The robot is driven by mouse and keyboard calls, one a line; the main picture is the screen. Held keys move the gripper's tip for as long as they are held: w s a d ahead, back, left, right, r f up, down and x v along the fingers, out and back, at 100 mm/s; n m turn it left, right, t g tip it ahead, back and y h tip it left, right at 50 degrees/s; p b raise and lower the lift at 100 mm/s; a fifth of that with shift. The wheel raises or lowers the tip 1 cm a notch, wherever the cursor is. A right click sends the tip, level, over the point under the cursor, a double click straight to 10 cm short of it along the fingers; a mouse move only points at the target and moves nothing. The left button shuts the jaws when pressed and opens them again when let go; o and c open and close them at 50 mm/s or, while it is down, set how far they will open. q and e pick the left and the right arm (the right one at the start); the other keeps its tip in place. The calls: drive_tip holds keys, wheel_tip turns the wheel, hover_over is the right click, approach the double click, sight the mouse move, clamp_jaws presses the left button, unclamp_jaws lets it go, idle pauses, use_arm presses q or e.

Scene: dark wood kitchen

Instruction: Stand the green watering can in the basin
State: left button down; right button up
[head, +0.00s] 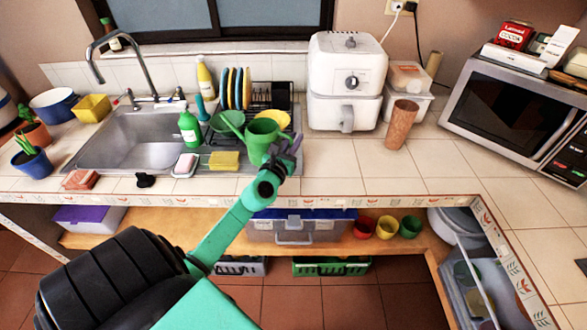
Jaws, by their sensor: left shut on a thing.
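The green watering can (261,137) is over the right side of the sink area, in front of the dish rack, with its spout pointing up and to the left. My left gripper (283,152) is shut on it from the right side; the fingers partly hide the grip. Whether the can touches the surface below cannot be told. The grey metal basin (132,143) lies to the left of the can, under the faucet. My right gripper is not in view.
A green soap bottle (189,129), a soap dish (184,165) and a yellow sponge (223,161) stand between basin and can. Behind are the faucet (130,62) and a dish rack (270,97) with plates. A white air fryer (345,85) and brown cup (401,124) stand to the right.

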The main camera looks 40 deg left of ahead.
use_arm(q)
wheel_tip(320, 180, down, 6)
drive_tip(key=shift+s+r+b, duration=0.15)
drive_tip(key=shift+r+b, duration=0.1)
drive_tip(key=shift+b, duration=0.8)
drive_tip(key=shift+f, duration=0.3)
drive_tip(key=c, duration=0.9)
unclamp_jaws()
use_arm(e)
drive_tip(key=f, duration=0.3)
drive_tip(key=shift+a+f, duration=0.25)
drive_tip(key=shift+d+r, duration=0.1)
